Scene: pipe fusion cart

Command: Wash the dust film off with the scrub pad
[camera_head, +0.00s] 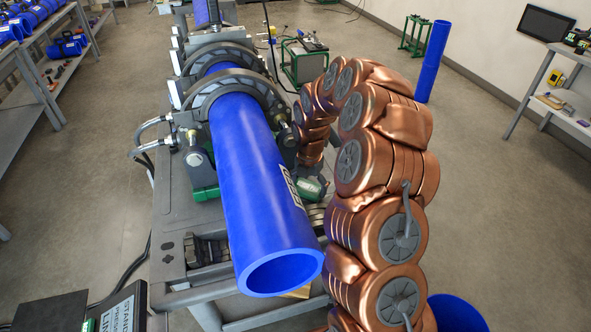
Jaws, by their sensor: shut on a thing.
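A thick blue pipe (250,180) lies clamped in the grey ring clamps (232,88) of the fusion cart, its open end facing me. Printed white marking shows on its right side. I cannot make out a dust film on it. My copper arm rises on the right and bends over toward the pipe's far right side. Its far end drops beside the clamps, and my gripper is hidden there. No scrub pad can be made out.
The cart's grey frame (172,235) carries hoses on its left. A shelf (30,85) with blue fittings stands at left, and a bench (545,100) at right. A green-framed unit (305,65) and an upright blue pipe (432,62) stand behind.

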